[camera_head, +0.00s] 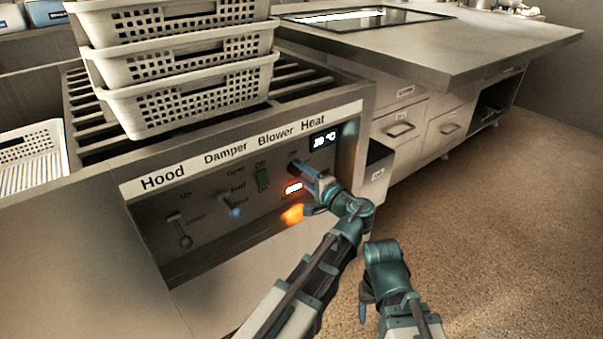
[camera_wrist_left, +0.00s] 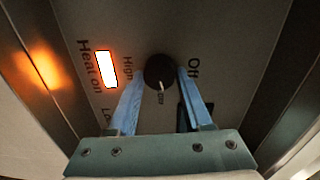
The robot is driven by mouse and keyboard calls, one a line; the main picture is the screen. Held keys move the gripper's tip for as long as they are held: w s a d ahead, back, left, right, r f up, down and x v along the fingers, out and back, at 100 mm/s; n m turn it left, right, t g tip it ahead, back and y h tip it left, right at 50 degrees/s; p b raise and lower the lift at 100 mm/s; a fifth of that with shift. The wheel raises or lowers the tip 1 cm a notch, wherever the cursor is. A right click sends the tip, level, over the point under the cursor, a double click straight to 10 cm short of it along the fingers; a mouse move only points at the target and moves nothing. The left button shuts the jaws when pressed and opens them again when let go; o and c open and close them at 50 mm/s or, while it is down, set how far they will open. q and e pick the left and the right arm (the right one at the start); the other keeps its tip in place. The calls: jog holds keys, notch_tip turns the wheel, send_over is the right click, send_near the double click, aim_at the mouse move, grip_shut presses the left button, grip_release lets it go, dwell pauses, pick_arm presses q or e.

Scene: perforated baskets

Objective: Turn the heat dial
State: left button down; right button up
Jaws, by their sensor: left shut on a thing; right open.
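The heat dial (camera_wrist_left: 159,71) is a round black knob with a white pointer line, on the panel under the "Heat" label. In the left wrist view its pointer is toward the bottom of the picture. My left gripper (camera_head: 311,176) is at the dial, its two blue fingers (camera_wrist_left: 160,80) on either side of it and shut on it. In the head view the gripper hides most of the dial. The "Heat on" light (camera_wrist_left: 106,69) glows white with a red rim. My right gripper (camera_head: 364,301) is low in front of the panel, open, empty and partly hidden.
Stacked white baskets (camera_head: 190,100) stand above on the slatted rack. Open floor (camera_head: 480,220) lies to the right.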

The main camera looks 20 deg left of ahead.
pick_arm(q)
jog(key=shift+m, duration=1.2)
jog(key=shift+f, duration=0.1)
jog(key=shift+c, duration=1.6)
grip_release()
